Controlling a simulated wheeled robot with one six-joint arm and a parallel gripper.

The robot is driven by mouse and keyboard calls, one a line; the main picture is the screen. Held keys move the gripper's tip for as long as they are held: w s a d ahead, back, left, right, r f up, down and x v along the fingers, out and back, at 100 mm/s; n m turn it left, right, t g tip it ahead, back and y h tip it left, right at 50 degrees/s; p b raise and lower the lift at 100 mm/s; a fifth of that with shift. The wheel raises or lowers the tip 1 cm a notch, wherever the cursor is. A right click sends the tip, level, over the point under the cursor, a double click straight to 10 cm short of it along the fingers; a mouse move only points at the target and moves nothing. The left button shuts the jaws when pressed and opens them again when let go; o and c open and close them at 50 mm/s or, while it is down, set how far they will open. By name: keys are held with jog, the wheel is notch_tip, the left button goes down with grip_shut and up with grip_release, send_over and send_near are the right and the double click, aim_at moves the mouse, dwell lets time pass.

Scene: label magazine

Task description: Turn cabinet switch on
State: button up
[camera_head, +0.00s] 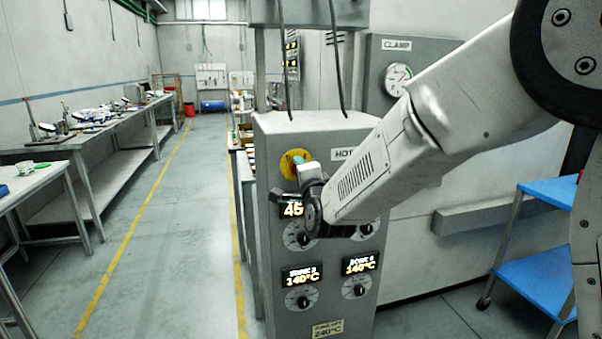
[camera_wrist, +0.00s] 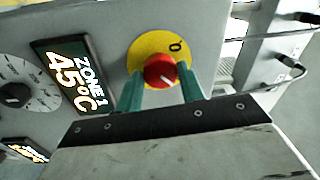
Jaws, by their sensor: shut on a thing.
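The grey hot cabinet (camera_head: 268,155) stands in the middle of the head view. Its switch is a red knob (camera_wrist: 160,71) with a white mark, on a round yellow plate (camera_wrist: 147,46); the plate also shows in the head view (camera_head: 287,168). My gripper (camera_wrist: 160,85) has its two green fingers on either side of the red knob, shut on it. In the head view my gripper (camera_head: 297,160) reaches the yellow plate and hides the knob. The zone 1 display (camera_wrist: 75,80) is lit and reads 45°C.
Below are lit zone displays, one reading 140°C (camera_head: 300,275), with black dials (camera_head: 304,298). Cables (camera_head: 335,60) hang above the cabinet top. A blue-shelved cart (camera_head: 540,283) stands at the right. The aisle floor (camera_head: 165,240) on the left is clear.

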jog(key=shift+f, duration=0.1)
dwell(0.4)
jog(key=o, duration=1)
jog(key=shift+c, duration=0.2)
jog(key=shift+s, duration=0.15)
jog(key=v, duration=0.7)
jog(key=shift+s, duration=0.3)
jog(key=shift+d, duration=0.1)
